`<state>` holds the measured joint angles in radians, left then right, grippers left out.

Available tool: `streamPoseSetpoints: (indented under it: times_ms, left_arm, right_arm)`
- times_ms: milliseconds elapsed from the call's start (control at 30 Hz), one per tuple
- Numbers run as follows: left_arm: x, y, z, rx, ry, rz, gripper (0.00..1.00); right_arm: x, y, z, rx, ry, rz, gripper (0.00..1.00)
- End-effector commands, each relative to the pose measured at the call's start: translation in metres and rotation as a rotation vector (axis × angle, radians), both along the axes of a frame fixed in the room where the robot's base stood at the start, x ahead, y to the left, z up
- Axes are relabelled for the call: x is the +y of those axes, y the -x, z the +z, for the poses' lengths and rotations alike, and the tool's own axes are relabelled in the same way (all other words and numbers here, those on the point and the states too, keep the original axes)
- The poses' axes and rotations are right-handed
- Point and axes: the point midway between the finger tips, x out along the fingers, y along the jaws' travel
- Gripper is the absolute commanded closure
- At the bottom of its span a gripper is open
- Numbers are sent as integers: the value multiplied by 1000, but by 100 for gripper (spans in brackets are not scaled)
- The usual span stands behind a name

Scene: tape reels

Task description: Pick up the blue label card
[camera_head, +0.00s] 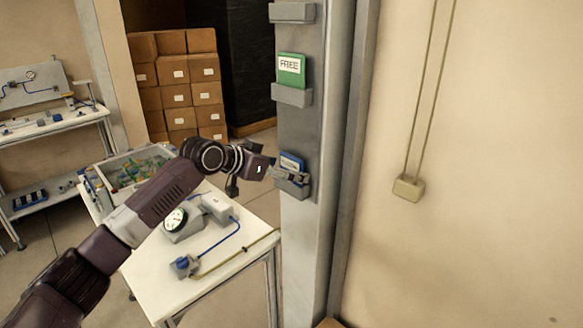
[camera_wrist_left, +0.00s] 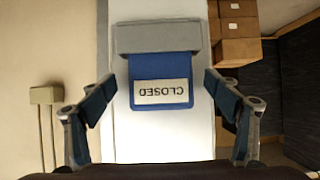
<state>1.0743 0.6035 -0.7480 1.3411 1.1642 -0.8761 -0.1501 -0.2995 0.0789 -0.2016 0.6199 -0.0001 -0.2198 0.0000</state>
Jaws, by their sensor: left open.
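The blue label card (camera_wrist_left: 160,68) has a white panel reading CLOSED, upside down in the left wrist view. It stands in a grey holder (camera_wrist_left: 158,37) on the metal post. In the head view the card (camera_head: 291,161) shows in the lowest holder (camera_head: 293,188), partly covered by my gripper. My left gripper (camera_head: 279,172) is at the card from the left. In the left wrist view its two fingers (camera_wrist_left: 158,88) are open, one on each side of the card, with a gap to each edge. My right gripper is in no view.
A green FREE card (camera_head: 291,70) sits in a holder above, and an empty-looking holder (camera_head: 292,12) is at the top of the post (camera_head: 297,130). A white table (camera_head: 222,253) with a gauge (camera_head: 175,220) and cabled devices is below my arm. Boxes (camera_head: 178,95) are stacked behind.

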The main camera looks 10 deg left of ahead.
Motion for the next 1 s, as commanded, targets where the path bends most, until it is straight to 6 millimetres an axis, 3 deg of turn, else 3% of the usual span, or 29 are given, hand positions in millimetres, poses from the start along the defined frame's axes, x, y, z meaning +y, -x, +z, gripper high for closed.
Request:
streamPoseSetpoints:
  times_ms: [333,733,1000]
  left_arm:
    - [-4,-6,-5,-1,-1,0,18]
    - [-4,-6,-5,-1,-1,0,62]
    - [-4,-6,-4,-2,-1,0,63]
  right_arm:
    - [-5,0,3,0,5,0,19]
    - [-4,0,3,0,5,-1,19]
    - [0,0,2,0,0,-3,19]
